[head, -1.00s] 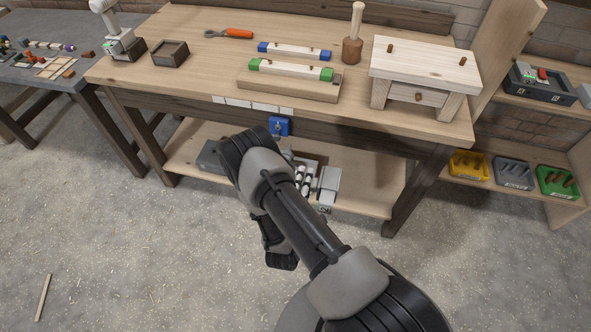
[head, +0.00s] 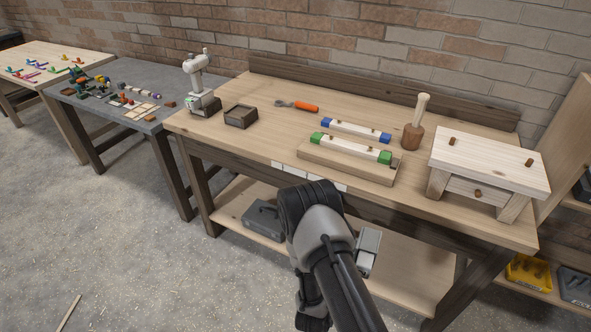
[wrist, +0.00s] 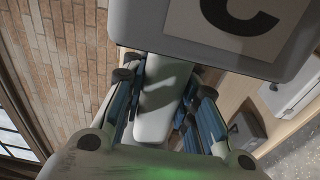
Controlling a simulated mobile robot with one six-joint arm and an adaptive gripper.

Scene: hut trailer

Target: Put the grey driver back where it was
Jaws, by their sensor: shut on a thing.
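In the wrist view my gripper (wrist: 165,90) has its blue-sided fingers closed on the grey handle of the grey driver (wrist: 160,118). A broad grey part marked with a dark letter C spans the top of that view and appears to belong to the driver. In the head view my arm covers the gripper. A light grey piece (head: 369,250), probably the driver, shows just right of my arm, in front of the bench's lower shelf.
The workbench (head: 275,130) carries an orange-handled tool (head: 300,106), a mallet (head: 415,125), a dark tray (head: 240,116), blue-ended and green-ended blocks and a small wooden stand (head: 490,160). A grey case (head: 265,215) is on the lower shelf.

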